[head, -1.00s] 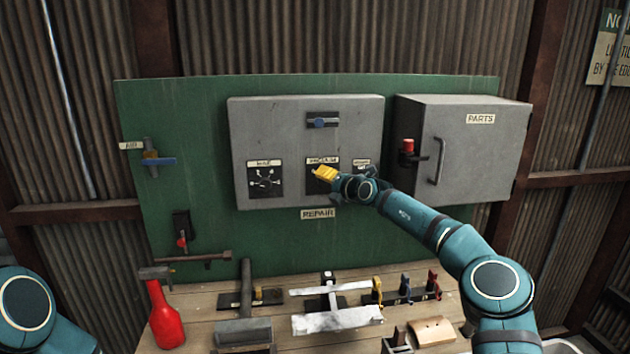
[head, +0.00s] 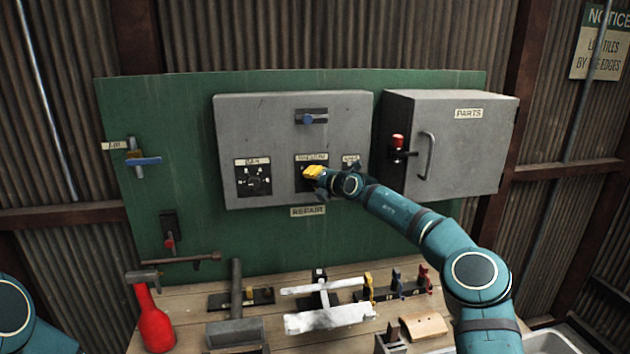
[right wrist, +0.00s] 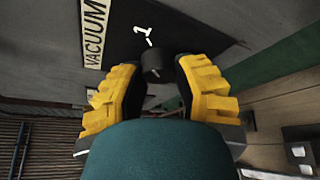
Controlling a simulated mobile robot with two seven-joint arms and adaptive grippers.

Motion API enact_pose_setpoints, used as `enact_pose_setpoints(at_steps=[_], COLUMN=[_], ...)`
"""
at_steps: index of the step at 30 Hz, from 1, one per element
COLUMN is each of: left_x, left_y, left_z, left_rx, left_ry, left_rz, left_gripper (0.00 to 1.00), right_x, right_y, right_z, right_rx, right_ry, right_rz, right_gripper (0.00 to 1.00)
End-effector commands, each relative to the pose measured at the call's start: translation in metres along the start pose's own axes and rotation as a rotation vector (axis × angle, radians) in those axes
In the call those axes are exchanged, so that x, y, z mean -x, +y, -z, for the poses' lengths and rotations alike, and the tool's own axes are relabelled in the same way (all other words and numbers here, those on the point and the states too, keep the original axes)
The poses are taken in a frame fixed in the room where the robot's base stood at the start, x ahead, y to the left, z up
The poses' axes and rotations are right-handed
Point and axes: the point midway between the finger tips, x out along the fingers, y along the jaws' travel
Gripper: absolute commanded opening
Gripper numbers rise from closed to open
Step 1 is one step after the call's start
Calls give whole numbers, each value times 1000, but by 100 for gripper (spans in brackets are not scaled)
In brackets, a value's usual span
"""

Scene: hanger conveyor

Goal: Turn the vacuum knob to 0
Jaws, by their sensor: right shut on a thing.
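The vacuum knob (right wrist: 155,66) is a dark round knob on a black plate in the right wrist view. A label reading VACUUM (right wrist: 95,32) stands beside it, and a white 1 with a short mark (right wrist: 144,37) is printed near it. My right gripper (head: 313,173) has its yellow fingers at the vacuum plate (head: 303,184) on the grey panel. In the right wrist view its fingers (right wrist: 157,90) lie on both sides of the knob, shut on it. The knob's pointer direction cannot be told. My left gripper is out of view.
A third dial is mostly hidden by my right arm. A grey parts cabinet (head: 450,150) stands at right. Tools and a red bottle (head: 154,325) occupy the workbench (head: 190,302) below.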

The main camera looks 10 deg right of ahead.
Motion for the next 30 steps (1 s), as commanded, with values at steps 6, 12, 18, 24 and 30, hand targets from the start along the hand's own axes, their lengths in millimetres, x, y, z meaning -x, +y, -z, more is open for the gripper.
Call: enact_pose_setpoints(at_steps=[6, 12, 18, 24, 30], left_x=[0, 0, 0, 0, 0], left_y=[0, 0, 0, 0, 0], left_z=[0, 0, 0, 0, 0], left_rx=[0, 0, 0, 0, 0], left_ry=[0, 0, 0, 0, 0], left_rz=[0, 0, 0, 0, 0], left_gripper=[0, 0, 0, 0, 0], right_x=[0, 0, 0, -1, -1], right_y=[1, 2, 3, 4, 4], right_z=[0, 0, 0, 1, 1], right_rx=[44, 151, 309, 479, 649], right_ry=[2, 9, 17, 28, 38], right_rz=[22, 75, 155, 241, 327], right_gripper=[0, 0, 0, 0, 0])
